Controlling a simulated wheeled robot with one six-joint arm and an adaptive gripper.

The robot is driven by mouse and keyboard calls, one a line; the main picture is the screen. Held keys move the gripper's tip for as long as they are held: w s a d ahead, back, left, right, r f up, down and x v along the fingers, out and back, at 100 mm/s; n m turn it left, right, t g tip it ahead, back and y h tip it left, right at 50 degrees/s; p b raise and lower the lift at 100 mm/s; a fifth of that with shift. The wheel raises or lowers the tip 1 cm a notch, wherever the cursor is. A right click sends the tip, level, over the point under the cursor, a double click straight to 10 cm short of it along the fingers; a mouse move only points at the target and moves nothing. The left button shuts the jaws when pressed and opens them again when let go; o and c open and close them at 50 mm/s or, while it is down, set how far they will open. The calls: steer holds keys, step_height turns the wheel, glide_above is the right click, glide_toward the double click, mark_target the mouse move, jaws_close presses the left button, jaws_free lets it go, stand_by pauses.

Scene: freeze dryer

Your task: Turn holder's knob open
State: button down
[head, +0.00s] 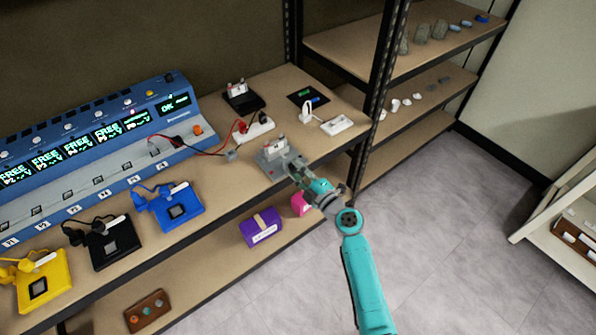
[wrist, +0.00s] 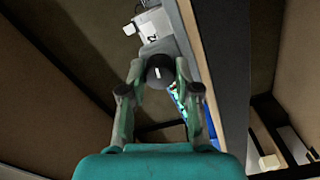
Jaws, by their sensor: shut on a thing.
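The holder (head: 272,162) is a grey block with a white piece on top, on the upper shelf near its front edge. In the wrist view the holder's grey body (wrist: 157,47) lies just beyond the knob. The knob (wrist: 160,71) is round and dark, with a short white mark that looks nearly upright in the picture. My gripper (head: 295,171) reaches the holder from the front right. In the wrist view my gripper (wrist: 160,74) has one finger on each side of the knob and is shut on it. In the head view the knob is hidden by the fingers.
A blue multi-station machine (head: 90,150) stands at the left, with blue (head: 178,211), black (head: 115,243) and yellow (head: 45,281) devices before it. A white power strip (head: 258,129) lies behind the holder. A purple box (head: 261,228) sits on the shelf below.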

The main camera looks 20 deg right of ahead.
steer(key=n, duration=0.4)
steer(key=shift+f, duration=0.15)
stand_by(0.4)
steer(key=c, duration=0.8)
jaws_free()
steer(key=v, duration=1.2)
